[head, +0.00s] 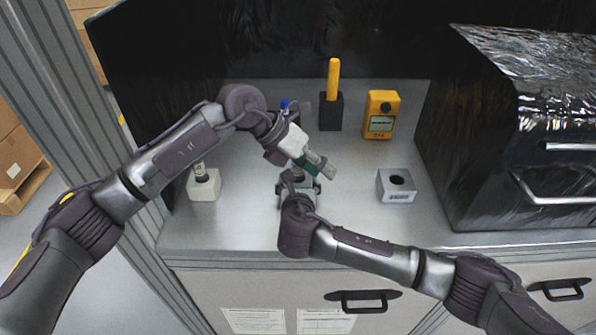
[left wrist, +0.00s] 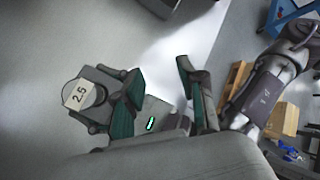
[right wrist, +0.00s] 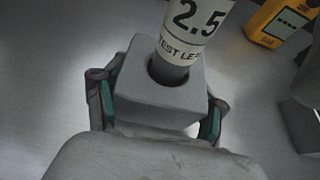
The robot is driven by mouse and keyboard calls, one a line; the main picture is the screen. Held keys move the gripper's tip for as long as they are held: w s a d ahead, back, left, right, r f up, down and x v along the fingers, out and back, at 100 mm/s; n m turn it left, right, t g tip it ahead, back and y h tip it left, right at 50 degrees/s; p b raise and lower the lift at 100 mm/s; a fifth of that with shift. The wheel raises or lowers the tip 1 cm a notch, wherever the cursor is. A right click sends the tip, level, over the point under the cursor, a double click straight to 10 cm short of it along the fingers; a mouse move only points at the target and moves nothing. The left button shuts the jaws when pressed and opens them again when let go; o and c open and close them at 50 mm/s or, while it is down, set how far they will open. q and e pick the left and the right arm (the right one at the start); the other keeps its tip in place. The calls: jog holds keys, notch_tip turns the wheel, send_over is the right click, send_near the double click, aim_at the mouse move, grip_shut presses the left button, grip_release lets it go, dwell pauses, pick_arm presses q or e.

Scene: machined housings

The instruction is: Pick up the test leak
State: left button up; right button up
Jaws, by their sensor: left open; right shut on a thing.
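The test leak (right wrist: 187,38) is a pale cylinder lettered "2.5", upright in the hole of a grey block (right wrist: 158,97) in the right wrist view. My right gripper (right wrist: 155,115) is shut on this block, one teal-padded finger on each side. In the head view my right gripper (head: 299,188) is low over the bench, largely covered by the arms. My left gripper (head: 318,166) is open just above it. The leak's upper end is cut off in the right wrist view.
A grey block with an empty hole (head: 397,186) and a yellow meter (head: 381,115) stand to the right. A yellow-handled tool (head: 333,80) stands in a black holder behind. A pale block with a small cylinder (head: 203,185) is at left. A foil-wrapped box (head: 520,130) bounds the right.

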aim_at(298, 172)
pick_arm(q)
jog(key=a+r+m+t+h, duration=0.3)
jog(key=a+t, duration=0.4)
jog(key=a, duration=0.6)
jog(key=x, duration=1.1)
jog(key=shift+d+f, duration=0.2)
jog(key=shift+f, duration=0.15)
jog(key=shift+s, duration=0.1)
grip_shut()
